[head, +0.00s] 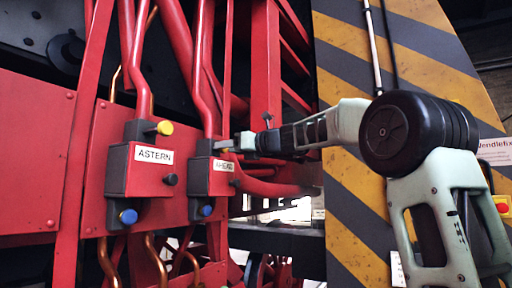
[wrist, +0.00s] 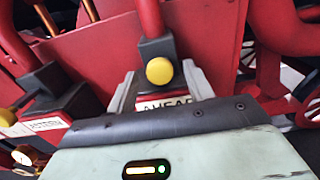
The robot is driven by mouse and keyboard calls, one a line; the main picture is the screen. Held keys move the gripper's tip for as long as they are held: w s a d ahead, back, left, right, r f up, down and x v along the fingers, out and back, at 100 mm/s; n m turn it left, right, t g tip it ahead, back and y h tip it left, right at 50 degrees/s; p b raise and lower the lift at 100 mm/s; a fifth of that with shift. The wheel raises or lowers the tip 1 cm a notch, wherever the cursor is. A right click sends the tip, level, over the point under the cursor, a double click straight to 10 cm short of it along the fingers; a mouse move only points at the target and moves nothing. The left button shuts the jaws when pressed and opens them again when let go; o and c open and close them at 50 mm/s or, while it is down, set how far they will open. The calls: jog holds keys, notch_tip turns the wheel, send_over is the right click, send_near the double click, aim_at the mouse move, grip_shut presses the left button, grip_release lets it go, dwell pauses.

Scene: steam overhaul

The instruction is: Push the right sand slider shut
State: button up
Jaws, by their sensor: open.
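The right box labelled AHEAD (head: 222,167) is dark grey and red and hangs on the red panel below a red pipe. In the wrist view its yellow knob (wrist: 160,70) faces me, above the white AHEAD label (wrist: 165,104). My gripper (head: 240,143) is at the upper part of this box and hides the yellow knob in the head view. In the wrist view my gripper (wrist: 161,86) is open, with one grey finger on each side of the knob. I cannot tell whether the fingers touch the box, or how far out the slider stands.
The matching ASTERN box (head: 145,173) is to the left, with its own yellow knob (head: 164,128). A blue knob (head: 206,210) and a black knob (head: 235,183) sit low on the AHEAD box. Red pipes surround the boxes. A yellow-striped panel (head: 340,60) stands to the right.

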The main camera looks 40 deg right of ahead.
jog(key=b+v, duration=0.5)
jog(key=v, duration=1.1)
jog(key=shift+b, duration=0.35)
jog(key=w+a+f+n+g+y, duration=0.1)
jog(key=w+a+f+n+g, duration=0.25)
jog(key=a+f, duration=0.45)
jog(key=w+a+f+n+g, duration=0.2)
jog(key=a+f+n, duration=0.25)
jog(key=f, duration=0.45)
jog(key=s+a+f+n+g+b, duration=0.1)
jog(key=s+a+f+n+g, duration=0.15)
jog(key=a+f, duration=0.4)
jog(key=s+a+f+n+g, duration=0.1)
jog(key=a+f+n+g, duration=0.1)
jog(key=a+f+n, duration=0.35)
jog(key=s+a+f+n+g+h, duration=0.1)
jog(key=s+a+f+n+g, duration=0.15)
jog(key=s+f+n, duration=0.35)
jog(key=s+a+f+n+g+h+b, duration=0.1)
jog(key=s+a+f+n, duration=0.2)
jog(key=f, duration=0.4)
jog(key=s+a+f+n+g+h, duration=0.1)
jog(key=s+a+f+n+g, duration=0.1)
jog(key=s+a+f, duration=0.4)
jog(key=s+d+f+n+g+h, duration=0.1)
jog(key=s+d+f+n+h, duration=0.1)
jog(key=s+f+n, duration=0.9)
jog(key=shift+s+n+h+b, duration=0.35)
jog(key=shift+s+n+h, duration=0.25)
jog(key=shift+n+h, duration=0.25)
